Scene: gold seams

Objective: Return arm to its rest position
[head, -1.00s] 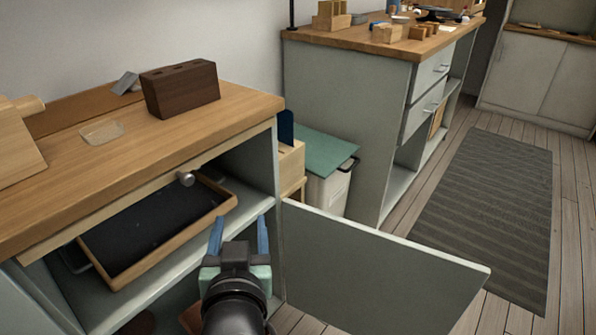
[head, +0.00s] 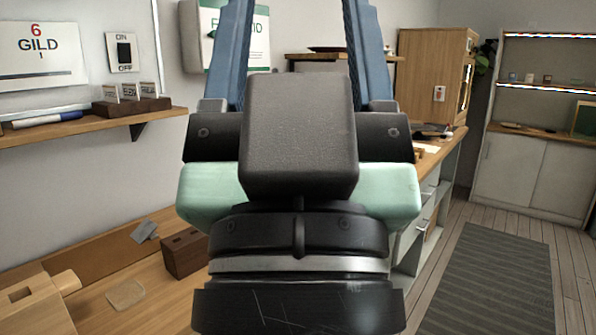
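My gripper (head: 300,50) fills the middle of the head view, close to the camera and pointing up. Its two blue fingers stand wide apart, with nothing between them that I can see. Its fingertips run past the top edge of the picture. The black and mint-green gripper body hides part of the wooden counter and the wall behind it.
Below left is a wooden counter (head: 140,262) with a dark slotted block (head: 183,252) and a light wooden block (head: 30,305). A wall shelf (head: 90,125) holds a marker and small cards. Free floor with a striped mat (head: 492,290) lies at the right.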

